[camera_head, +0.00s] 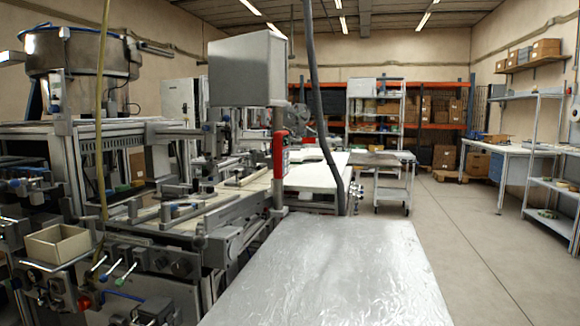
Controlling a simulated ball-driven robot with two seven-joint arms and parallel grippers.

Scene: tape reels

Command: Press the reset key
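No key that I can make out as the reset key shows in the head view. The machine (190,215) fills the left side, with rails, clamps and fittings on its top. Its front at the lower left carries several small knobs and levers, among them a small red part (85,303) and light-coloured levers (118,272). Any lettering on them is too small to read. A grey box (240,70) stands raised above the machine, and a red upright part (279,153) is below it. Neither of my grippers is in view.
A silvery, film-like surface (340,270) fills the lower middle. A beige bin (58,245) sits at the machine's front left. A dark hose (316,90) hangs down the middle. A cart (393,190), shelving (545,150) and a workbench (510,150) stand beyond. The right floor (480,250) is clear.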

